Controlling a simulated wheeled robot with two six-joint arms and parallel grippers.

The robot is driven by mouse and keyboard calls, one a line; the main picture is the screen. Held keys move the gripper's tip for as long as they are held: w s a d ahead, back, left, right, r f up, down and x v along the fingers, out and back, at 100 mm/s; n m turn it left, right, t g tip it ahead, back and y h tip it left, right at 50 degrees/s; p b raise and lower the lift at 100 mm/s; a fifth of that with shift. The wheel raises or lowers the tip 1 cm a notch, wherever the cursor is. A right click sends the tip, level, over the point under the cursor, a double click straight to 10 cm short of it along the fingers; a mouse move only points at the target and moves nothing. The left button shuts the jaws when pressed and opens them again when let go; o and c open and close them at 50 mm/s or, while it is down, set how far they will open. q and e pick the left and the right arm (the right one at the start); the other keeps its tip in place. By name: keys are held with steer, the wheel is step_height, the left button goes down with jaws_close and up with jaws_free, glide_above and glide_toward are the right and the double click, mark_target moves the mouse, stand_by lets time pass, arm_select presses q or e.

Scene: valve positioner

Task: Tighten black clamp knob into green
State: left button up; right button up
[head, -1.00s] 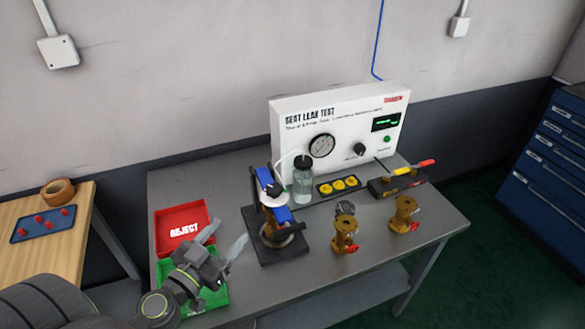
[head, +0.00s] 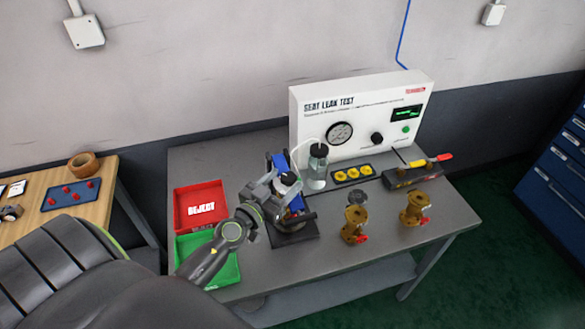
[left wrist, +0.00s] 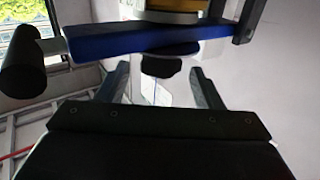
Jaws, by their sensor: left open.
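The clamp fixture, with a blue frame and a black base (head: 296,236), stands on the grey bench. The black clamp knob (head: 288,178) is near its top, by a white part. My left gripper (head: 279,197) is at the fixture's left side, open, partly hiding it. In the left wrist view, a dark knob-like part (left wrist: 161,67) hangs below the blue bar (left wrist: 110,43), beyond and between my open fingers (left wrist: 160,84), with a gap to each. I cannot make out a green band on the clamp. My right gripper is out of view.
A red reject tray (head: 201,199) and a green tray (head: 222,270) lie left of the fixture. A bottle (head: 317,170) stands close behind it. Two brass valves (head: 354,226) are to the right, before the leak tester (head: 360,112).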

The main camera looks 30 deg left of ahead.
mark_target(293, 173)
arm_select(q)
steer(key=w, duration=0.4)
steer(key=shift+d, duration=0.1)
steer(key=shift+w, duration=0.35)
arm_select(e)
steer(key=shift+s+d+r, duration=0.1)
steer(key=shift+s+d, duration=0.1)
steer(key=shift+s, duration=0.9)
arm_select(q)
steer(key=c, duration=1)
steer(key=shift+o, duration=0.2)
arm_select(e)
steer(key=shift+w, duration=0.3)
arm_select(q)
steer(key=shift+f+h, duration=0.1)
steer(key=shift+h, duration=0.2)
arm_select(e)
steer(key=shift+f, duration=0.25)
